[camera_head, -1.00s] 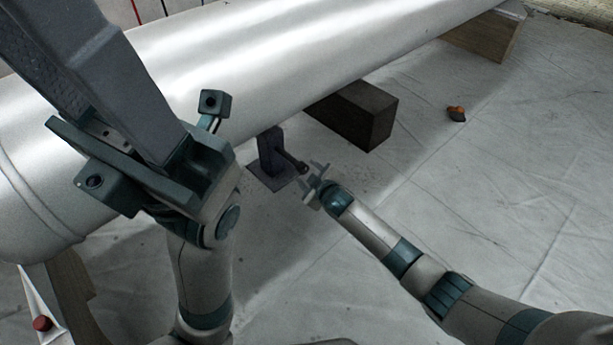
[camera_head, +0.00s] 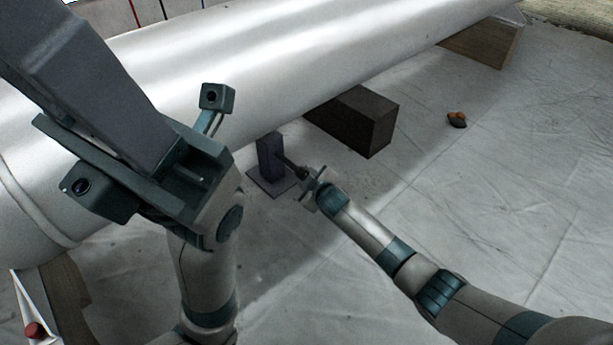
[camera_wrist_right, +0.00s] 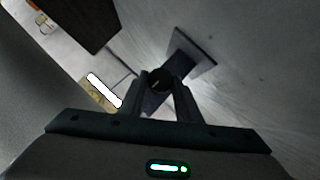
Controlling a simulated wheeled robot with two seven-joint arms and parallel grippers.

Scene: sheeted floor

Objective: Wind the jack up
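The jack (camera_head: 268,158) is a small dark post on a flat square base, standing on the sheet under the near side of the big silver cylinder. Its crank handle (camera_head: 291,165) sticks out to the right and ends in a dark round knob. My right gripper (camera_head: 311,179) is at the handle's end, fingers apart. In the right wrist view, the knob (camera_wrist_right: 160,77) lies between the fingertips, with the jack's base plate (camera_wrist_right: 195,48) beyond; contact is unclear. My left arm (camera_head: 205,275) is raised at the left, close to the head camera; its finger opening is unclear.
The silver cylinder (camera_head: 300,50) crosses the scene above the jack. A dark block (camera_head: 375,130) lies right of the jack, and a wooden block (camera_head: 485,42) stands farther back. A small orange-brown object (camera_head: 457,119) lies on the sheet.

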